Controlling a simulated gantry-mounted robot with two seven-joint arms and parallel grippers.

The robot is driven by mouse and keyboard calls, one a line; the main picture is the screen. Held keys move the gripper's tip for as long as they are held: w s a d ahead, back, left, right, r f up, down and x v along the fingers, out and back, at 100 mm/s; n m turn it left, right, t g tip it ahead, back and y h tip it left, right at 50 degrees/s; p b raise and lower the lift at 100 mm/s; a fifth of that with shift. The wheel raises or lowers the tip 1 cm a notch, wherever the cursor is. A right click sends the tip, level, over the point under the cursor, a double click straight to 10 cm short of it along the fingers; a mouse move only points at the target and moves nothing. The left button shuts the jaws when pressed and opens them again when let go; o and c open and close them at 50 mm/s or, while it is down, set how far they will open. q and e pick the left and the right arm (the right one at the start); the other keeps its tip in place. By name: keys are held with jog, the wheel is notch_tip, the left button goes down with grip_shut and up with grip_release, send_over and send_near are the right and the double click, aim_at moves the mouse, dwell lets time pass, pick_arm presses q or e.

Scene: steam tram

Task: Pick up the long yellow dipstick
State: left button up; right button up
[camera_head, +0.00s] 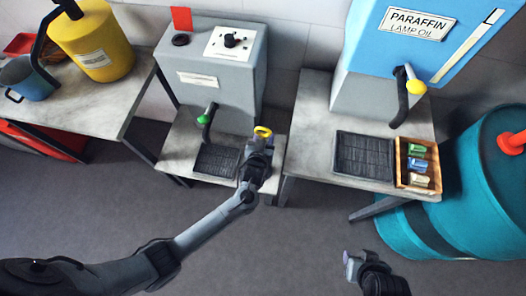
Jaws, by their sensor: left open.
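A small yellow loop (263,131) shows just beyond my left gripper (260,145), at the right end of the low grey bench. It may be the top of the dipstick; no long yellow shaft can be seen. My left gripper is open, with its fingers close to the loop; I cannot tell whether they touch it. My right gripper (350,262) is at the bottom, over the floor and away from the benches, and its jaws are not clear.
A grey dispenser (222,75) with a green-tipped spout and a blue paraffin tank (408,55) with a yellow-tipped spout stand behind. A wooden crate (402,178) holds small cans. A teal drum (475,180) is at right, a yellow can (95,40) and blue mug (25,80) at left.

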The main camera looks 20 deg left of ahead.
pick_arm(q)
jog(key=shift+c, duration=0.3)
grip_shut()
jog(key=shift+r, duration=0.1)
